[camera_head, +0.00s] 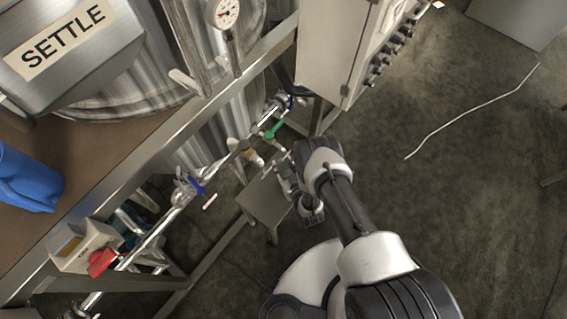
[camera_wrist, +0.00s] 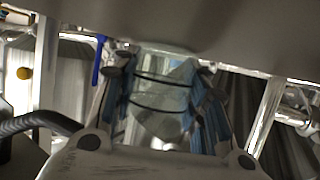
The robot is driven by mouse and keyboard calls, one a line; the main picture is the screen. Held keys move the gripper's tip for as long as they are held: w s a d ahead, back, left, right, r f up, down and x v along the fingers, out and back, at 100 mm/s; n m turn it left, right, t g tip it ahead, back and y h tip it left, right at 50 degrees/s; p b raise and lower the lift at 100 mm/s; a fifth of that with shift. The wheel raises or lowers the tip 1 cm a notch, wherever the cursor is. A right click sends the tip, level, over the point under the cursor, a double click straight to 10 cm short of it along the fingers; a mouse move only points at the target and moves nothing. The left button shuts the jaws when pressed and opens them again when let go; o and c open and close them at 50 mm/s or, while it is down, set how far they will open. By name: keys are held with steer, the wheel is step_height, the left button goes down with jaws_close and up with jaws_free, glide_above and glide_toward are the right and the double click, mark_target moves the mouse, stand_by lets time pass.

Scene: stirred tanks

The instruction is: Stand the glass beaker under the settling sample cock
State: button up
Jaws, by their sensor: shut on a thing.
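My gripper (camera_wrist: 162,100) is shut on the glass beaker (camera_wrist: 160,92), a clear vessel with dark bands, held between its two fingers in the wrist view. In the head view my gripper (camera_head: 284,178) is beside a small grey metal stand (camera_head: 262,207), mostly hidden by my own wrist. The beaker cannot be made out clearly there. Above the stand, a pipe carries a green-handled valve (camera_head: 273,130) and a small tan fitting (camera_head: 252,156). I cannot tell which is the settling sample cock. The tank bears a SETTLE plate (camera_head: 64,36).
A grey control box (camera_head: 336,48) stands close above my arm. A steel frame rail (camera_head: 150,165) and a blue-handled valve (camera_head: 190,184) lie to the left. Floor on the right is mostly clear.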

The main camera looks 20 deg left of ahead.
steer(key=shift+f, duration=0.15)
steer(key=o, duration=1.1)
steer(key=shift+r, duration=0.2)
steer(key=p+v, duration=0.4)
steer(key=v, duration=0.7)
steer(key=shift+s+d+r+p, duration=0.1)
steer(key=shift+s+d+p, duration=0.1)
steer(key=shift+s+p, duration=0.1)
steer(key=shift+s+d, duration=0.1)
